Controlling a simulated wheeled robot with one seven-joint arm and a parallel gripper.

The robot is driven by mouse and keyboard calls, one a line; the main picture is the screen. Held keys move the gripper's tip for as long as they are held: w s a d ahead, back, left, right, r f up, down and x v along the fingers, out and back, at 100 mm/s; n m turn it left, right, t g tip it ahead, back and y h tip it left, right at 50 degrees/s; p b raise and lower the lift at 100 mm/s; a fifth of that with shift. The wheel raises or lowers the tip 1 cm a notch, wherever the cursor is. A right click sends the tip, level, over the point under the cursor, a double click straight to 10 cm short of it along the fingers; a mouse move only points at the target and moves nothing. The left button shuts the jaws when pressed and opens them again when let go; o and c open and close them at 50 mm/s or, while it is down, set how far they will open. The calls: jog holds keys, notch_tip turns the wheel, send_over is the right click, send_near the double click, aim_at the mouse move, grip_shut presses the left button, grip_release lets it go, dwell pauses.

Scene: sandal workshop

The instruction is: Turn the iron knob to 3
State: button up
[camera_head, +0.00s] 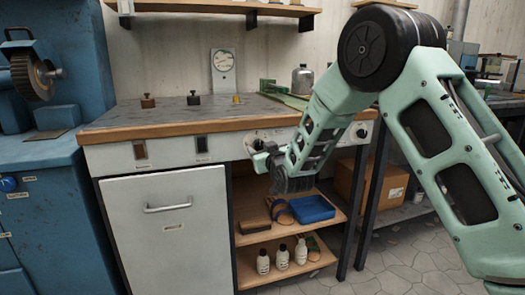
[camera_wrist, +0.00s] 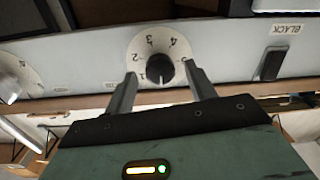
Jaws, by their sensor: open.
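A small pale mark shows at the knob's lower edge in the wrist view. My gripper (camera_wrist: 160,70) is open, with one finger on each side of the knob. I cannot tell if the fingers touch it. In the head view my gripper (camera_head: 262,152) is at the left dial on the bench's front panel and hides most of it. No label naming this knob as the iron one is readable.
A second dial (camera_wrist: 15,80) is left in the wrist view; a switch labelled BLACK (camera_wrist: 272,64) is right. The wooden worktop edge (camera_head: 190,129) runs above the panel. Shelves below hold a blue tray (camera_head: 311,209) and several bottles.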

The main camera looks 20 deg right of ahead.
jog(key=shift+w, duration=0.1)
jog(key=c, duration=1)
jog(key=shift+o, duration=0.2)
